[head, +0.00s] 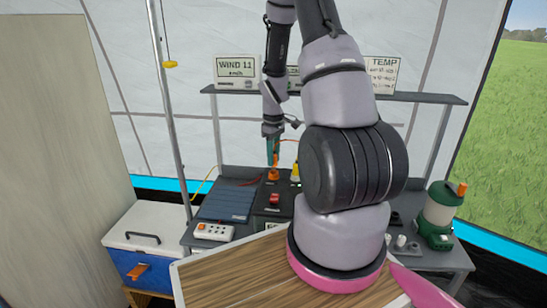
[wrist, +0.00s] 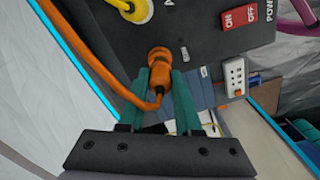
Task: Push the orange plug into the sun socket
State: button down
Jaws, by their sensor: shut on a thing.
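The orange plug (wrist: 159,62) is between the teal fingers of my gripper (wrist: 160,85), which is shut on it. Its orange cable (wrist: 85,50) loops away to the upper left in the wrist view. The plug's far end is against or just over the dark power box (wrist: 205,35); I cannot tell how deep it sits. In the head view my gripper (head: 272,150) points down with the orange plug (head: 273,175) below it, over the box. The sun socket's opening and label cannot be made out.
A yellow plug (wrist: 138,8) sits close beside the orange one, also seen in the head view (head: 295,172). A red ON/OFF switch (wrist: 240,17) is on the box. A white power strip (head: 213,231) and a solar panel (head: 228,203) lie left; a green lantern (head: 438,215) stands right.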

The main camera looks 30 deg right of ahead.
jog(key=shift+f, duration=1.5)
jog(key=c, duration=0.5)
grip_release()
notch_tip(320, 180, up, 11)
jog(key=s+a+r+m+t, duration=0.2)
jog(key=s+a+r+m, duration=0.15)
jog(key=r, duration=0.55)
jog(key=s+a+r+m+t, duration=0.2)
jog(key=s+a+r, duration=0.15)
jog(key=r, duration=0.65)
jog(key=s+a+r+m+t, duration=0.1)
jog(key=s+a+r, duration=0.1)
jog(key=s+r, duration=0.1)
jog(key=s+a+r+m+t+y, duration=0.1)
jog(key=s+a+r+m, duration=0.1)
jog(key=s, duration=0.3)
jog(key=s+a+r+m+t+y, duration=0.1)
jog(key=s+a+r, duration=0.1)
jog(key=s+r, duration=0.2)
jog(key=shift+s+a+m, duration=0.2)
jog(key=shift+s+m, duration=0.05)
jog(key=shift+s, duration=0.1)
